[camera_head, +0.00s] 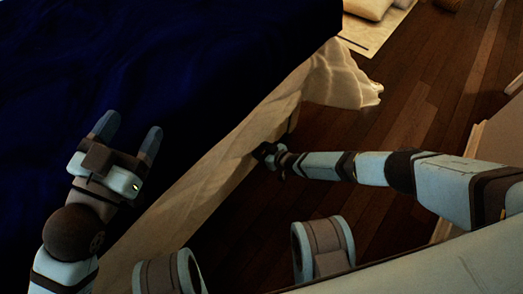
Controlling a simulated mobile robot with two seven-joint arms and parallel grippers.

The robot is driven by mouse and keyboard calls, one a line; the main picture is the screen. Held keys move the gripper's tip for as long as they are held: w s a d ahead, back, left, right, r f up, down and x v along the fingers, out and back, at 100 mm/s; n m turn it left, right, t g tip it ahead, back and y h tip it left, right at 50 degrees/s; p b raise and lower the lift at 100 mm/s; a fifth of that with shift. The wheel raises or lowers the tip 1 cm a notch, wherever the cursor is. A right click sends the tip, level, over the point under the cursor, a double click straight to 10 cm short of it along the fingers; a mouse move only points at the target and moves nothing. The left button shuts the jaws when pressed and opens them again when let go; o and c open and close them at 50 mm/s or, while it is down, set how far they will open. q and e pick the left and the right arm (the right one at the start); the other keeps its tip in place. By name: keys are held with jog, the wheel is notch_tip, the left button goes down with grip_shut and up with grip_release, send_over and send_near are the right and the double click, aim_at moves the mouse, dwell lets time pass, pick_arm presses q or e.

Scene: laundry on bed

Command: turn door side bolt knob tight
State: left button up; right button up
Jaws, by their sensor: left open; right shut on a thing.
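My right gripper (268,154) is at the side of the bed, low beside the pale bed skirt. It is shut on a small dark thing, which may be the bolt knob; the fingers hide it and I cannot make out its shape. My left gripper (127,132) is open and empty above the dark blue bed cover, its two fingers apart. No other bolt knob can be told in this view.
The bed (180,60) with its dark blue cover fills the upper left. Its pale skirt (225,165) hangs along the side and bunches at the far corner. Wooden floor (400,110) lies open to the right. A rug with cushions (368,8) is at the top.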

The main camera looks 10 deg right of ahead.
jog(key=shift+y, duration=0.3)
jog(key=shift+w+d+m+g+y, duration=0.15)
jog(key=shift+m+g+y, duration=0.3)
jog(key=shift+m, duration=0.65)
jog(key=shift+f+m+g+y, duration=0.1)
jog(key=shift+m+g+y, duration=0.25)
jog(key=shift+m+y, duration=0.55)
jog(key=shift+d+m, duration=0.1)
jog(key=shift+m, duration=0.2)
jog(key=o, duration=0.9)
